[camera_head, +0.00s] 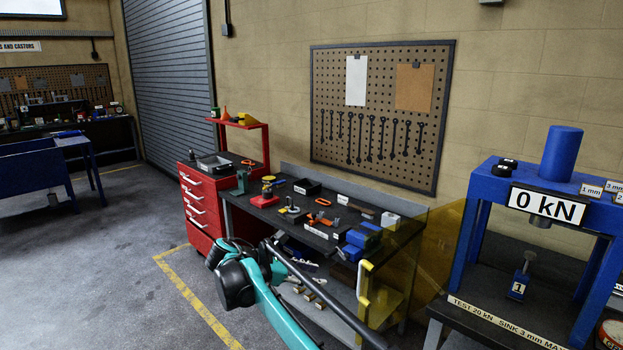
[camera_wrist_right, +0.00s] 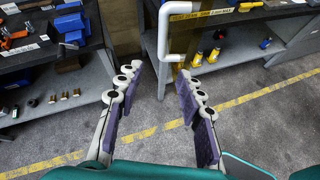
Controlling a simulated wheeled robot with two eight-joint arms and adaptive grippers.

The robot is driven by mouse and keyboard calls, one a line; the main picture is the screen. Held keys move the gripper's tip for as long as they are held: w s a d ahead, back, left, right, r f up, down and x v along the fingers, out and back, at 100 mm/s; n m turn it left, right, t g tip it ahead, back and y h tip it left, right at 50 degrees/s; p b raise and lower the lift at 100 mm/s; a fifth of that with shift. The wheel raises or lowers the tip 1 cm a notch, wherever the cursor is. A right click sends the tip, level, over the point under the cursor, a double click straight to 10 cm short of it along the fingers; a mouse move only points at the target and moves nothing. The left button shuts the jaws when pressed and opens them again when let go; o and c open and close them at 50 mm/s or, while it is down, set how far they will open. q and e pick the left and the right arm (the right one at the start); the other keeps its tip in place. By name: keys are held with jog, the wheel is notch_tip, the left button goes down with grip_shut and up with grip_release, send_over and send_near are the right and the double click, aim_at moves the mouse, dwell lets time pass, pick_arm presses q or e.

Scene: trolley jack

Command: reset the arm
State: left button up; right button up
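My right gripper (camera_wrist_right: 158,75) shows in the wrist view with its two fingers spread wide apart. Each finger has grey links and a purple pad, and nothing is between them. Concrete floor with a yellow line lies behind the gap. In the head view a teal and black arm (camera_head: 282,318) of mine reaches up from the bottom centre, in front of the workbench (camera_head: 275,232). Its fingers cannot be made out there. My left gripper is in neither view.
A yellow see-through guard (camera_head: 437,248) with a handle (camera_head: 363,285) stands right of the bench. A blue press (camera_head: 478,235) reading 0 kN is further right. A red drawer cabinet (camera_head: 200,205) is left. A dark bar (camera_head: 322,290) crosses before the bench. Open floor lies left.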

jog(key=s+d+f+m+y+b, duration=0.2)
jog(key=s+d+m+y, duration=0.45)
jog(key=s+d, duration=0.75)
jog(key=s+d+f+m+t+y, duration=0.1)
jog(key=s+d+f+m+y, duration=0.1)
jog(key=s+f+m, duration=0.4)
jog(key=s+d+f+m+t+y+b, duration=0.1)
jog(key=s+f+m, duration=0.6)
jog(key=s, duration=0.7)
jog(key=shift+d+f+m+y, duration=0.25)
jog(key=shift+d+m+y, duration=0.35)
jog(key=shift+m, duration=0.25)
